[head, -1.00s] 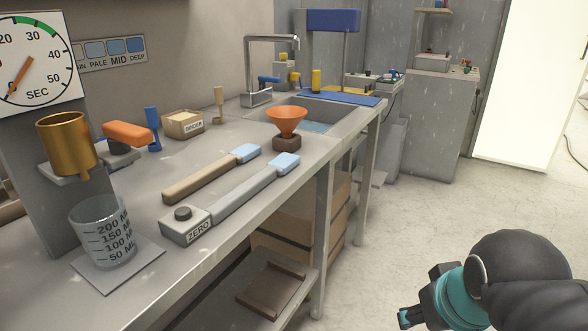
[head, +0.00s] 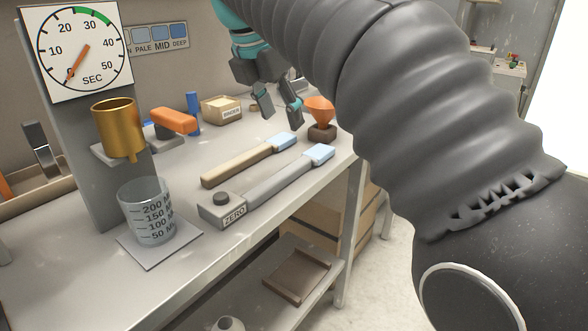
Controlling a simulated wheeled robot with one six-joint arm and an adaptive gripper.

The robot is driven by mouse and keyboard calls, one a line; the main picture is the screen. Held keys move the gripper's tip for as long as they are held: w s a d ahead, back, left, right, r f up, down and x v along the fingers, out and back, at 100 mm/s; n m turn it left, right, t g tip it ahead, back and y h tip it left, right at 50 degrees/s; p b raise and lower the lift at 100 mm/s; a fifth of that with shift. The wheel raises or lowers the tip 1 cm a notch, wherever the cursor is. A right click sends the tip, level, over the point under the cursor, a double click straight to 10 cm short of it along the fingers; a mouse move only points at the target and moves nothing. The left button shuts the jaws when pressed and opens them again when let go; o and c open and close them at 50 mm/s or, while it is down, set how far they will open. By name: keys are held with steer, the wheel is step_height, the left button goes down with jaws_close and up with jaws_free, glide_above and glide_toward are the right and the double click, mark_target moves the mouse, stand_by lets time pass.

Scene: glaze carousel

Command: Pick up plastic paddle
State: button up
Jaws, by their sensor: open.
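Two long paddles with pale blue ends lie side by side on the grey bench. One paddle has a tan, wood-coloured handle (head: 232,167). The other paddle has a grey handle (head: 278,182) and looks like plastic; its near end meets or lies behind the small grey ZERO box (head: 222,210), and I cannot tell if they touch. My gripper (head: 280,112) is open and empty, fingers pointing down. In the picture it is above the paddles' blue ends, near the orange funnel; its exact height over the bench is unclear.
An orange funnel (head: 319,108) on a brown block stands right of the paddles. A BINDER box (head: 221,110), orange-handled item (head: 173,120) and gold cup (head: 118,127) stand behind and left. A glass beaker (head: 149,212) stands front left. My arm hides the sink area.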

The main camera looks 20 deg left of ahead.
mark_target(291, 167)
steer(key=shift+n, duration=0.5)
steer(key=b+x, duration=0.1)
steer(key=x, duration=0.3)
steer(key=b+x, duration=0.1)
steer(key=x, duration=0.3)
steer(key=a+b+x, duration=0.1)
steer(key=b+x, duration=0.1)
steer(key=x, duration=0.3)
steer(key=shift+a+f, duration=0.1)
steer(key=shift+f, duration=0.1)
jaws_close()
